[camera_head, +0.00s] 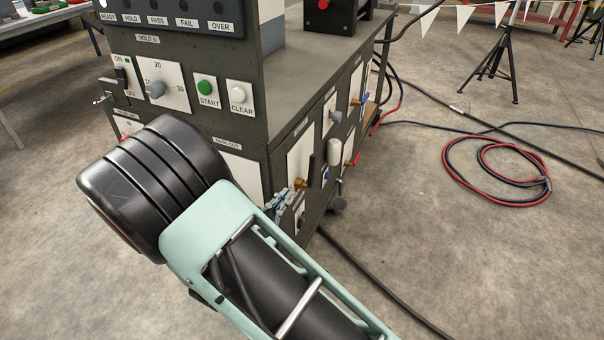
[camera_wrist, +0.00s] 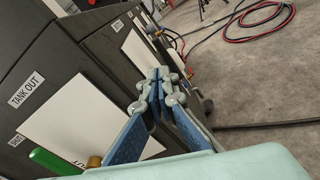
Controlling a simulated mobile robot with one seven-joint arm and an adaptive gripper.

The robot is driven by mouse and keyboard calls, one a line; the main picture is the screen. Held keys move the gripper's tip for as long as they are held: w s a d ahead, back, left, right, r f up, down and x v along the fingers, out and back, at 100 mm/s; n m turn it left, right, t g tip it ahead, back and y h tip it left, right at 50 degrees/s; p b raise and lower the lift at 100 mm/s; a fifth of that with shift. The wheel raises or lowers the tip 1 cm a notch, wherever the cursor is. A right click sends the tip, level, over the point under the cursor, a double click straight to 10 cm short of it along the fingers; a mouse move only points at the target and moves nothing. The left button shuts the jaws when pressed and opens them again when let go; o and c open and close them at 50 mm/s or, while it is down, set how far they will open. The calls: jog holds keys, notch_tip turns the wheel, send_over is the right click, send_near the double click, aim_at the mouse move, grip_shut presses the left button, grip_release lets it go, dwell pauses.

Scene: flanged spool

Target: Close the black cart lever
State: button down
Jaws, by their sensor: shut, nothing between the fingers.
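The black lever (camera_head: 312,169) stands roughly upright at a brass fitting (camera_head: 300,184) on the cart's side panel, in the head view. My gripper (camera_head: 287,196) is low beside that panel, its fingertips just left of and below the brass fitting in the picture. Whether they touch it I cannot tell. In the wrist view my gripper (camera_wrist: 158,78) shows its blue pads and grey-green fingertips brought together, with nothing held. The fingers cover part of the panel beyond them there, and I cannot make out the black lever clearly.
The dark cart (camera_head: 190,60) also carries a red lever (camera_head: 354,159), a blue lever (camera_head: 365,98) and a white cylinder (camera_head: 334,152). A green lever (camera_wrist: 54,161) is near my gripper in the wrist view.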

jog(key=m+p, duration=0.1)
jog(key=m, duration=1.3)
send_near(311, 166)
jog(key=shift+g, duration=0.4)
jog(key=x, duration=0.6)
jog(key=shift+w+r+p, duration=0.1)
jog(key=shift+w+p, duration=0.25)
jog(key=shift+w, duration=0.05)
jog(key=shift+w+d+r+g+p, duration=0.25)
jog(key=shift+w+g+p, duration=0.05)
jog(key=shift+p, duration=0.15)
jog(key=shift+w+g+y, duration=0.2)
jog(key=shift+g+y, duration=0.1)
jog(key=shift+g, duration=0.1)
jog(key=shift+f, duration=0.1)
